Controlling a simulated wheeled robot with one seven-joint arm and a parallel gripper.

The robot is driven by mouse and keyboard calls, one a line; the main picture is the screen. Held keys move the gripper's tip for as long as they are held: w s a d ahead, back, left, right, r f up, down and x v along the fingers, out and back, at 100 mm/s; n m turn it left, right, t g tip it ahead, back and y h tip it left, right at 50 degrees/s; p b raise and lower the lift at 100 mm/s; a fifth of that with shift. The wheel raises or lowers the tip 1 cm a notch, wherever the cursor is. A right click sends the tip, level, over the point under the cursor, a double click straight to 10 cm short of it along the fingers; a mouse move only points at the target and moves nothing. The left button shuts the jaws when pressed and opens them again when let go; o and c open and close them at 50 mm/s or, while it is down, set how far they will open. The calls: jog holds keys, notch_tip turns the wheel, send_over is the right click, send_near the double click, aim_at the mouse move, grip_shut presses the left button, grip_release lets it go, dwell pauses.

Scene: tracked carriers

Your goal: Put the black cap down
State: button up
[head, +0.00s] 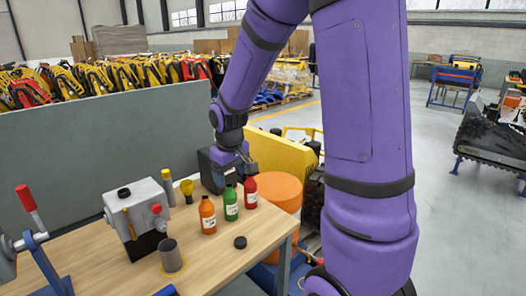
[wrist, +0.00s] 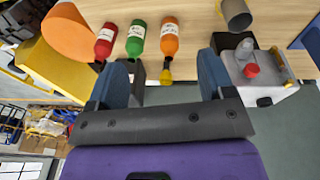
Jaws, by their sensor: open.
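The black cap (head: 240,242) lies flat on the wooden table (head: 215,262) near its front right edge, in front of the orange bottle (head: 207,215). I cannot make it out in the wrist view. My gripper (head: 240,172) is at the far side of the table, behind the bottles and apart from the cap. In the wrist view my gripper (wrist: 161,62) has its two blue-grey fingers wide apart, with no cap held between them. A yellow funnel-like piece (wrist: 166,73) and a dark block show beyond the gap.
A green bottle (head: 231,204) and a red bottle (head: 250,192) stand beside the orange one. A grey machine (head: 140,212), a grey cylinder (head: 170,256) and a red-handled lever (head: 28,200) occupy the left. An orange drum (head: 280,190) stands beyond the table.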

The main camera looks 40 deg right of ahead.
jog(key=s+a+r+t, duration=0.1)
jog(key=s+a+r, duration=0.1)
jog(key=s+r, duration=0.3)
jog(key=s+a+r+t, duration=0.1)
jog(key=s+a+r, duration=0.2)
jog(key=s+r, duration=0.3)
jog(key=s+a+r+m+t+y, duration=0.1)
jog(key=s+a+r, duration=0.2)
jog(key=s+r, duration=0.3)
jog(key=s, duration=0.5)
jog(key=shift+s, duration=0.2)
